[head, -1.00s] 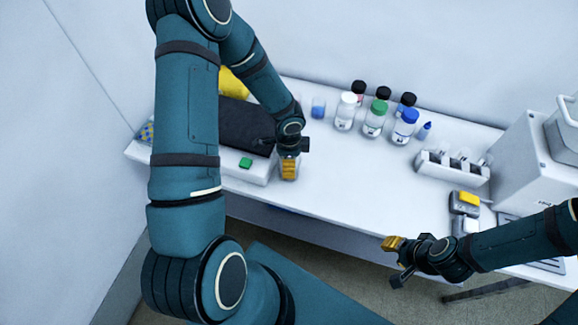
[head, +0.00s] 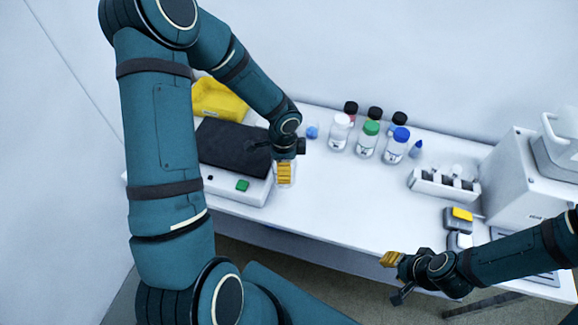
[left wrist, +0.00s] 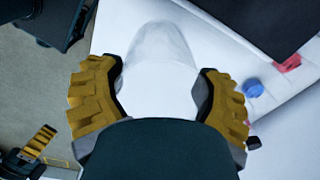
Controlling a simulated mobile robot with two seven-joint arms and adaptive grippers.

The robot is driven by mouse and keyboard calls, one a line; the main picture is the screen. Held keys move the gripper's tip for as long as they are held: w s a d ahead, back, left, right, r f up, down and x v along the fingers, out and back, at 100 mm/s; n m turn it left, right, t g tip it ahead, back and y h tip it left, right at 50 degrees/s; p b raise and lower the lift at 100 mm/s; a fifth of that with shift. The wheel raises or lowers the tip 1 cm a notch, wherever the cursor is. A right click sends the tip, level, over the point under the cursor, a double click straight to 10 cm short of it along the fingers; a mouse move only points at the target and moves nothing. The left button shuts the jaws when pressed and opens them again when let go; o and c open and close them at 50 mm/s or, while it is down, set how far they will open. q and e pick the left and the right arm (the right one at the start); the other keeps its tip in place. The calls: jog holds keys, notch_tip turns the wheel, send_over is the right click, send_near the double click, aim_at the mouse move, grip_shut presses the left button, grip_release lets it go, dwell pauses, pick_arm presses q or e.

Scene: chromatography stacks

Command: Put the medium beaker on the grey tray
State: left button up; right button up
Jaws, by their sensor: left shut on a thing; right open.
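My left gripper (head: 284,172) is shut on a clear beaker (left wrist: 158,65), which sits between its yellow fingers in the left wrist view. In the head view the fingers hide most of the beaker, and I cannot tell if its base touches the bench. It is just right of a white device with a black top (head: 235,146). My right gripper (head: 392,262) is open and empty, past the bench's front edge. A grey flat piece (head: 545,279) shows partly behind my right arm; I cannot tell if it is the grey tray.
Several capped bottles (head: 366,140) stand at the back of the white bench (head: 340,205). A white rack (head: 443,185), a small yellow-topped device (head: 459,218) and a large white machine (head: 515,170) are at the right. A yellow cloth (head: 218,99) lies at the back left. The bench's middle is clear.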

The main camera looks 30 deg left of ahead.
pick_arm(q)
jog(key=shift+r, duration=0.65)
jog(key=shift+d+f+n, duration=0.1)
jog(key=shift+d+n, duration=0.4)
jog(key=d+n+b, duration=0.3)
jog(key=d+n, duration=0.5)
jog(key=n, duration=0.2)
jog(key=shift+s+d+n+b, duration=0.15)
jog(key=shift+d+n+b, duration=0.15)
jog(key=shift+n, duration=0.1)
